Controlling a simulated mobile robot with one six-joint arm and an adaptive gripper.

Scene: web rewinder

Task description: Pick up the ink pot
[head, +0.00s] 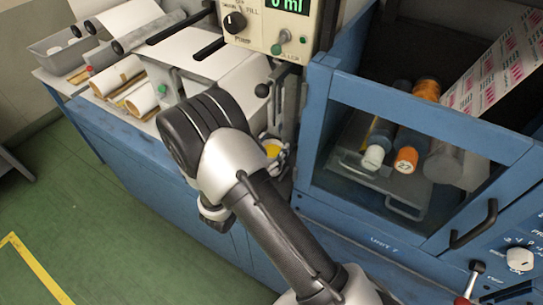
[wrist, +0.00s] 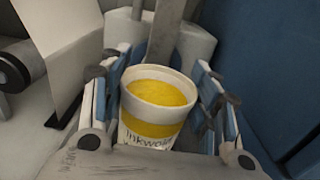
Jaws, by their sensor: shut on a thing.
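The ink pot (wrist: 153,110) is a white cup with yellow ink inside, a yellow band and partly hidden lettering. In the wrist view it stands upright between the two fingers of my gripper (wrist: 158,108), which is shut on it. In the head view the yellow of the ink pot (head: 272,148) shows just right of my wrist, at the front of the machine below the display box. Most of my gripper (head: 278,158) is hidden there behind my arm. I cannot tell whether the pot still touches a surface below.
A display box (head: 265,27) with a knob hangs above. White rolls (head: 141,100) and a grey bin (head: 62,48) lie on the bench at left. A blue framed cabinet (head: 420,115) with a clear window stands close at right. Green floor (head: 90,215) is open at lower left.

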